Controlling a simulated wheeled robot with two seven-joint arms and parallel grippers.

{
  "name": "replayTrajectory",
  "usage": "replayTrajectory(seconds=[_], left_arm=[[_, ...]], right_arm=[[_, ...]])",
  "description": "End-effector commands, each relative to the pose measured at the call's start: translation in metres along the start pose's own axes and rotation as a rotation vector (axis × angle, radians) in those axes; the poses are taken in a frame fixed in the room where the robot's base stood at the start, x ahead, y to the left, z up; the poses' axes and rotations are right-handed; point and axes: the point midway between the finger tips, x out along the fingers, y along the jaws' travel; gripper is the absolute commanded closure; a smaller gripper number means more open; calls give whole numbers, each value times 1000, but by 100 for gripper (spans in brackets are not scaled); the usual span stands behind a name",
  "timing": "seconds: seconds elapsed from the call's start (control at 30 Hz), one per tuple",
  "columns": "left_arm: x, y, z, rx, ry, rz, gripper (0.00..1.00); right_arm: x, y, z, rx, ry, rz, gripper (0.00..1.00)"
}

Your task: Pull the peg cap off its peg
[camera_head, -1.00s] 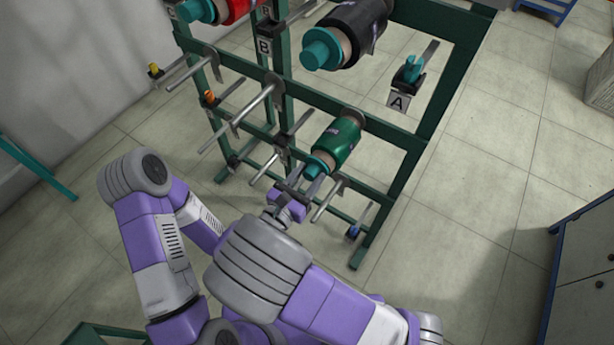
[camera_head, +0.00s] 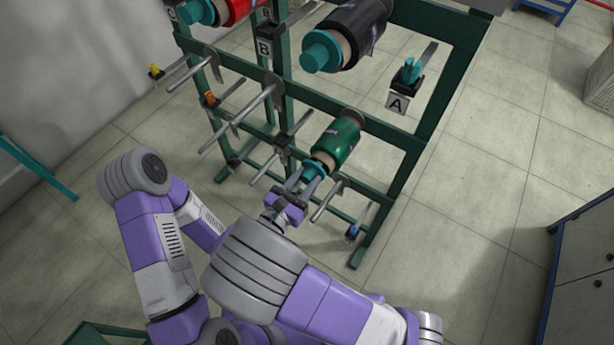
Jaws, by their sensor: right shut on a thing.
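A teal peg cap (camera_head: 315,170) is at the near end of the peg that carries the green spool (camera_head: 338,139) on the lower part of the rack. A strip of the spool's pale core (camera_head: 323,158) shows between the cap and the green winding. My right gripper (camera_head: 312,182) is shut on this cap from the near side, and its fingers hide part of it. I cannot tell whether the cap is still on the peg's end. My left gripper is not in view; only my left arm shows at the left.
The green rack (camera_head: 405,142) carries a black spool (camera_head: 352,32) with a teal cap (camera_head: 322,52) and a red spool (camera_head: 235,10) higher up. Several bare metal pegs (camera_head: 240,118) stick out left of my right gripper.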

Motion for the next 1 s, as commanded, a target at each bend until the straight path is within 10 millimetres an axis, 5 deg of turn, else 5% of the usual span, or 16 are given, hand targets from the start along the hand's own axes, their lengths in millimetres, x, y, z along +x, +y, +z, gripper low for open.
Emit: replayTrajectory(seconds=[1.0], left_arm=[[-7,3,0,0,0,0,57]], right_arm=[[-41,0,0,0,-1,1,99]])
